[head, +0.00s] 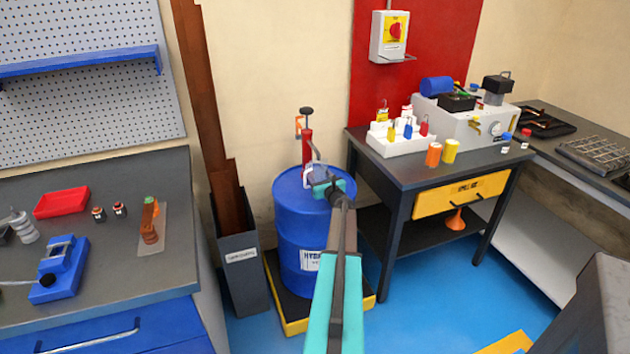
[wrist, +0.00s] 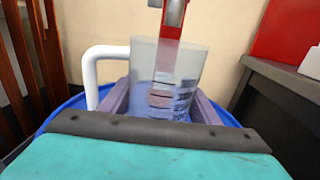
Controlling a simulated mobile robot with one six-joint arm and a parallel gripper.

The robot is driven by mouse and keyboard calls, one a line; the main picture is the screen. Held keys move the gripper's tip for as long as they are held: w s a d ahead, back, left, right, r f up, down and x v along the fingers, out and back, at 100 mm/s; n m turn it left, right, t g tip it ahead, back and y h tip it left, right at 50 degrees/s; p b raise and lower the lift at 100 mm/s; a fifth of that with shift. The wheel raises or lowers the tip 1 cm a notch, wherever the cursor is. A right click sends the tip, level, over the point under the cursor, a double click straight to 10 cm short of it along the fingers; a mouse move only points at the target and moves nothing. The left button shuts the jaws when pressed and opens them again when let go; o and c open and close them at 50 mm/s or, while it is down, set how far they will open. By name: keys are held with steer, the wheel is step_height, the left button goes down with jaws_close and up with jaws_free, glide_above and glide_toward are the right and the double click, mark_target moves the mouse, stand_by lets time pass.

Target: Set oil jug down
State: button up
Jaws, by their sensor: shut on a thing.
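The oil jug (wrist: 168,85) is a translucent container with dark measuring marks and a white handle (wrist: 92,75) on its left side. It stands upright between the fingers of my gripper (wrist: 160,108), which is shut on it. In the head view the jug (head: 309,174) shows small at the top of the blue drum (head: 300,235), below the red hand pump (head: 307,146), partly hidden by my gripper (head: 322,184). The pump's spout hangs over or just behind the jug. I cannot tell whether the jug's base touches the drum lid.
The drum stands on a yellow-edged pallet (head: 296,326). A grey bin with brown bars (head: 240,258) is on its left. A dark table (head: 375,155) with padlocks and a yellow drawer is on its right. A grey workbench (head: 110,240) is at far left.

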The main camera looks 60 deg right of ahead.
mark_target(315, 179)
steer(key=shift+f+p, duration=0.4)
steer(key=shift+f, duration=1.25)
steer(key=shift+f+b, duration=0.15)
steer(key=shift+b, duration=0.15)
steer(key=o, duration=1.2)
steer(key=shift+r+p, duration=0.2)
steer(key=shift+p, duration=0.1)
steer(key=shift+b+v, duration=1.2)
steer(key=shift+v, duration=4.8)
steer(key=shift+s+f, duration=0.1)
steer(key=shift+s, duration=0.1)
